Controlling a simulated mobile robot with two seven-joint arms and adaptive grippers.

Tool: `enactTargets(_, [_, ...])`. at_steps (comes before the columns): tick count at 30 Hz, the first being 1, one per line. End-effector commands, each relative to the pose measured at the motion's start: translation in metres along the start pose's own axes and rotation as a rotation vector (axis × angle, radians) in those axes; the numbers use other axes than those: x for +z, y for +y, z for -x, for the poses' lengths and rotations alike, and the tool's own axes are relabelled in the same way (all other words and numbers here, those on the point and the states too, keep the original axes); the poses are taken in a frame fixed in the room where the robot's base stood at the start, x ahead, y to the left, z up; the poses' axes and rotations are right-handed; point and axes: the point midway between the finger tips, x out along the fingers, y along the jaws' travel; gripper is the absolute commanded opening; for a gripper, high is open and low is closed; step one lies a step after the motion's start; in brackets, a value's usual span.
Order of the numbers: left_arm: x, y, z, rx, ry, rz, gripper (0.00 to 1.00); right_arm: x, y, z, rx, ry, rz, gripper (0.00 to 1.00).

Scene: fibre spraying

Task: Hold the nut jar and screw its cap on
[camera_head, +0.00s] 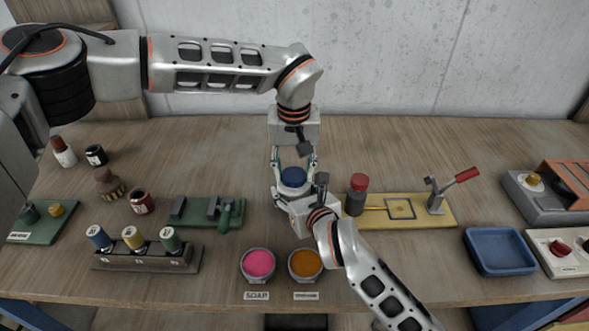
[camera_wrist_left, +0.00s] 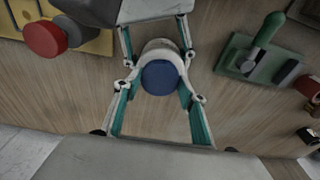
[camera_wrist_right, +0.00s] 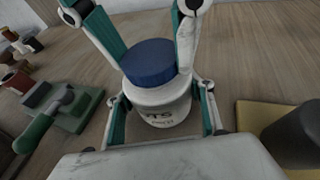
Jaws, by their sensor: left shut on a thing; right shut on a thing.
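The white nut jar (camera_wrist_right: 158,105), with part of its lettering showing, stands upright in the middle of the table. Its blue cap (camera_head: 293,177) sits on the jar's top and looks level; the cap also shows in the left wrist view (camera_wrist_left: 160,77). My left gripper (camera_head: 294,168) reaches down from above, its fingers shut on the cap from both sides. My right gripper (camera_wrist_right: 160,112) comes in from the front right, low, and is shut on the jar's body. Whether the cap's thread is engaged cannot be seen.
A green fixture (camera_head: 207,212) lies to the left. Pink (camera_head: 258,263) and orange (camera_head: 305,263) bowls sit in front. The table behind the jar is clear.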

Motion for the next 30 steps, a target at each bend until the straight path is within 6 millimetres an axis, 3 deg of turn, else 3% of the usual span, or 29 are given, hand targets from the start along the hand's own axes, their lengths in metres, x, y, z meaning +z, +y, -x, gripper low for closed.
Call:
enactTargets(9, [-0.0006,-0.0016,0.0005,0.059,0.002,-0.483,0.33,-0.0007,-0.0005,-0.0002,-0.001,0.002,0.0,0.0])
enactTargets(22, [-0.0007,-0.0011,0.0008,0.07,0.004,-0.571,0.33,-0.001,-0.0005,-0.0002,-0.001,0.002,-0.001,0.0])
enactTargets(24, [-0.0007,-0.0011,0.0008,0.07,0.004,-0.571,0.57,-0.001,-0.0005,-0.0002,-0.001,0.002,-0.001,0.0])
enactTargets(30, [-0.0006,-0.0014,0.0003,0.069,0.003,-0.57,0.58,-0.001,-0.0004,-0.0002,-0.001,0.002,0.0,0.0])
